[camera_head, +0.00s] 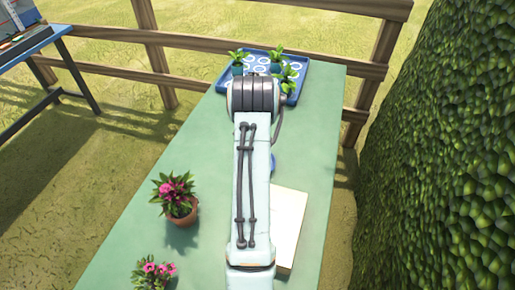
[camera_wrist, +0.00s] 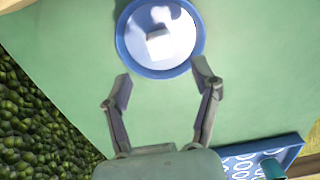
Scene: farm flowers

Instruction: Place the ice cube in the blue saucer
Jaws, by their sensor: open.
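The blue saucer (camera_wrist: 120,42), with a pale inside, lies on the green table just beyond my fingertips in the wrist view. A whitish block that looks like the ice cube (camera_wrist: 160,45) is inside the saucer. Another pale patch shows behind it, and I cannot tell whether it is a second piece or a reflection. My gripper (camera_wrist: 163,70) is open and empty, its fingers spread on either side of the saucer's near edge. In the head view my arm hides most of the saucer; only a sliver of blue (camera_head: 273,163) shows beside the arm.
A blue tray (camera_head: 293,97) with several small potted plants stands at the table's far end. Pink flowers in a pot (camera_head: 181,209) and another pink plant (camera_head: 152,273) stand at the left. A cream board (camera_head: 289,222) lies right of my arm. A hedge (camera_head: 440,150) borders the right side.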

